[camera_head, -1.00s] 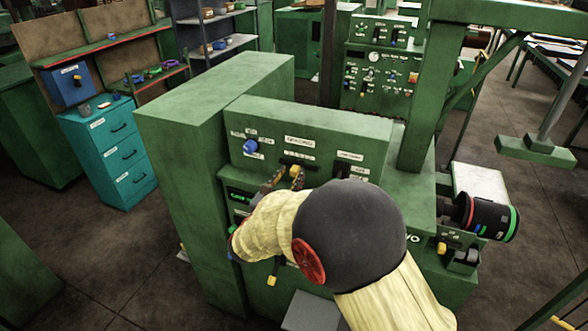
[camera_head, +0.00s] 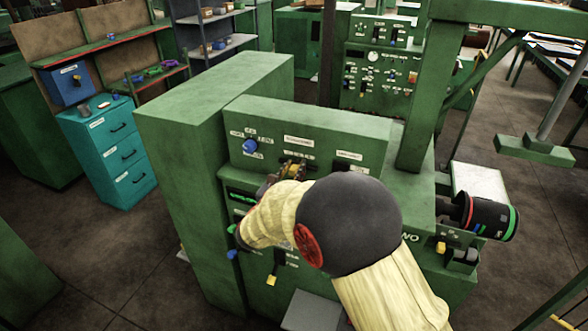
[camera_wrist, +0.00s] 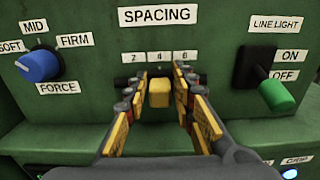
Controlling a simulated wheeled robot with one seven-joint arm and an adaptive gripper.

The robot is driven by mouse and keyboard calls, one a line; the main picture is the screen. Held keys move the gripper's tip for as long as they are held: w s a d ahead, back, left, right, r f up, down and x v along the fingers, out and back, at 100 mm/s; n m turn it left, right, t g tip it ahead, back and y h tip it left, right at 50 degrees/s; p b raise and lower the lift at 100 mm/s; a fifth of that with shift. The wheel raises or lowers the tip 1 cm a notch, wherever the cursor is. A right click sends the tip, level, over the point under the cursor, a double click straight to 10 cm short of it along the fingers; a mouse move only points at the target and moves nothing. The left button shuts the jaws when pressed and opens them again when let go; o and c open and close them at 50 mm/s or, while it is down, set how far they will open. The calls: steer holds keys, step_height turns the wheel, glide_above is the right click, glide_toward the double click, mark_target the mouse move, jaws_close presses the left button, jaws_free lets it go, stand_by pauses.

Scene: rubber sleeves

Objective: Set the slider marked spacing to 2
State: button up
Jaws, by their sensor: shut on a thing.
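The spacing slider's yellow knob (camera_wrist: 159,93) sits in a dark slot under the SPACING label (camera_wrist: 157,14). In the wrist view it stands below the middle mark, 4, with 2 to its left and 6 to its right. My gripper (camera_wrist: 161,95) has one finger on each side of the knob and is shut on it. Small gaps seem to show beside the knob from this angle. In the head view my gripper (camera_head: 292,166) is at the slider on the green panel (camera_head: 350,130), and the fingers partly hide the knob.
Left of the slider is a blue force dial (camera_wrist: 39,66). Right of it is the line light switch with a green tip (camera_wrist: 277,95), near OFF. A tall green cabinet (camera_head: 180,130) stands left of the panel. More controls lie below, partly hidden by my arm.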

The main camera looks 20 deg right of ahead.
mark_target(287, 158)
jaws_close()
steer(key=w+a, duration=0.2)
steer(key=a, duration=0.1)
steer(key=shift+w+a, duration=0.15)
steer(key=shift+r, duration=0.1)
stand_by(0.3)
steer(key=shift+o, duration=1.6)
jaws_free()
steer(key=shift+o, duration=1.2)
